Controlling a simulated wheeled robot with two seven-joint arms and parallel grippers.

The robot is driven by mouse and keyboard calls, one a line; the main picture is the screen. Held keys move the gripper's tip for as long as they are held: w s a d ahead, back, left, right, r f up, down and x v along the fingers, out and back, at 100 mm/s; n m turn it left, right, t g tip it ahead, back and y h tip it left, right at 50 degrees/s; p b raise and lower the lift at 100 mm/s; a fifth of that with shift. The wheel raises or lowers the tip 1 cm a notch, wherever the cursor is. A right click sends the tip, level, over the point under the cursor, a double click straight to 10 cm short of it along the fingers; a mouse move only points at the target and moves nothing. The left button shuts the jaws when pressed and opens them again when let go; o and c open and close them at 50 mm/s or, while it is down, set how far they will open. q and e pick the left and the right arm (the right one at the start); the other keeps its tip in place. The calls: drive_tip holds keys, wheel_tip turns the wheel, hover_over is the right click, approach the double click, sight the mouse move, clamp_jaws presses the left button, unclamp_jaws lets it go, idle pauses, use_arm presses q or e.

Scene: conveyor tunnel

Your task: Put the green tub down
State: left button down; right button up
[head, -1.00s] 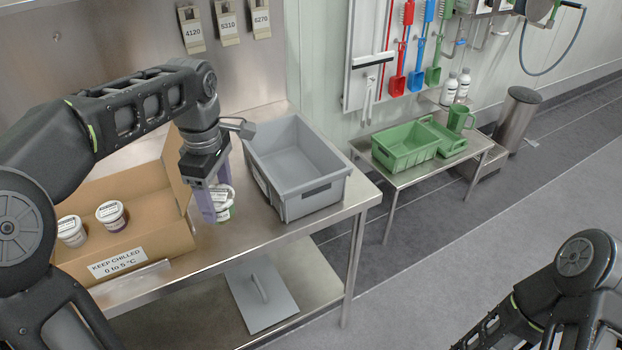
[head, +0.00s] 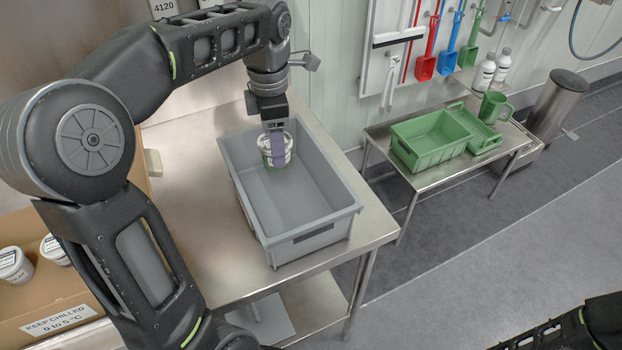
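The green tub (head: 266,157), a small white pot with a green band, is upright at my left gripper (head: 277,150). One purple finger lies across its near side; the other finger is hidden behind the tub. The gripper appears shut on it. The tub shows over the back part of the grey crate (head: 311,229) on the steel table. I cannot tell whether it touches the crate floor. The rest of the crate is empty. My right arm shows at the lower right corner, but its gripper is out of view.
A cardboard box (head: 82,338) with white-lidded tubs (head: 14,265) stands at the left, partly hidden by my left arm. A low steel table (head: 425,180) at the right holds a green crate (head: 429,152) and a green jug (head: 492,106).

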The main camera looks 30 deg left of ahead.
use_arm(q)
drive_tip(key=shift+w+d+f, duration=0.1)
drive_tip(key=shift+f, duration=0.1)
hover_over(281, 193)
drive_tip(key=shift+f, duration=3.15)
drive_tip(key=shift+f+p, duration=0.4)
drive_tip(key=shift+f, duration=1.45)
drive_tip(key=shift+f, duration=0.2)
drive_tip(key=shift+c, duration=1.5)
unclamp_jaws()
